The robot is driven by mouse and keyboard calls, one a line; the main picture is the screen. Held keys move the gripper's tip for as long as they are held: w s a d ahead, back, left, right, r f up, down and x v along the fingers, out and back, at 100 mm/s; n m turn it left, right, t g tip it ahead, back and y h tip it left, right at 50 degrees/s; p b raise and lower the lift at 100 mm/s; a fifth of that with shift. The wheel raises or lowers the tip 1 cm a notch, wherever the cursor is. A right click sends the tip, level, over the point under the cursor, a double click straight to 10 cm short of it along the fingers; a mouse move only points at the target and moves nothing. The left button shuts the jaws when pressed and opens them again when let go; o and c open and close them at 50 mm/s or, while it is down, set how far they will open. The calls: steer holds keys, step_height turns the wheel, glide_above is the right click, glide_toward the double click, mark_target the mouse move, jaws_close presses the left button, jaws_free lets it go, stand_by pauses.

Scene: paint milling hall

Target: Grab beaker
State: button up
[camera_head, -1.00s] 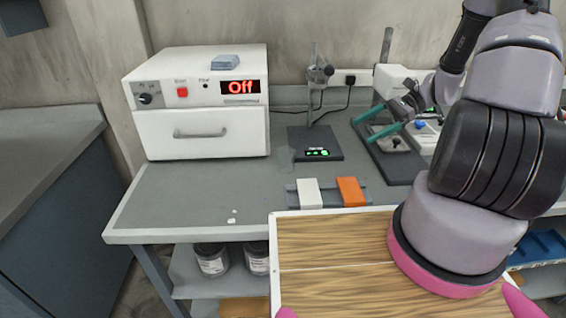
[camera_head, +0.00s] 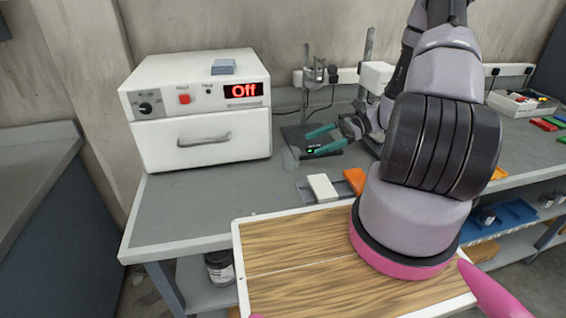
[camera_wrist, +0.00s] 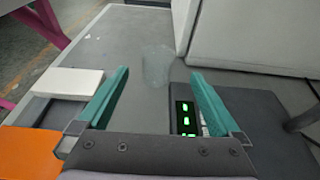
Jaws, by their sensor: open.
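A clear glass beaker (camera_head: 290,158) stands on the grey bench, just left of the dark stand base. It is faint and see-through. In the wrist view the beaker (camera_wrist: 156,66) is ahead of my gripper, beyond the fingertips and roughly between their lines. My gripper (camera_head: 318,142) has two teal fingers, spread apart with nothing between them. It is to the right of the beaker, above the stand base. The wrist view also shows both fingers of my gripper (camera_wrist: 160,75) apart, not touching the beaker.
A white oven (camera_head: 200,115) reading Off stands left of the beaker. A dark stand (camera_head: 297,135) with a green-lit display is under my gripper. White (camera_head: 322,187) and orange (camera_head: 354,180) blocks lie in front. Bare bench (camera_head: 190,205) is free at front left.

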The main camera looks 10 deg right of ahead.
mark_target(283, 156)
steer(key=x, duration=0.9)
steer(key=shift+s+a, duration=0.15)
steer(key=shift+s, duration=0.05)
steer(key=c, duration=1.3)
steer(key=shift+r, duration=0.1)
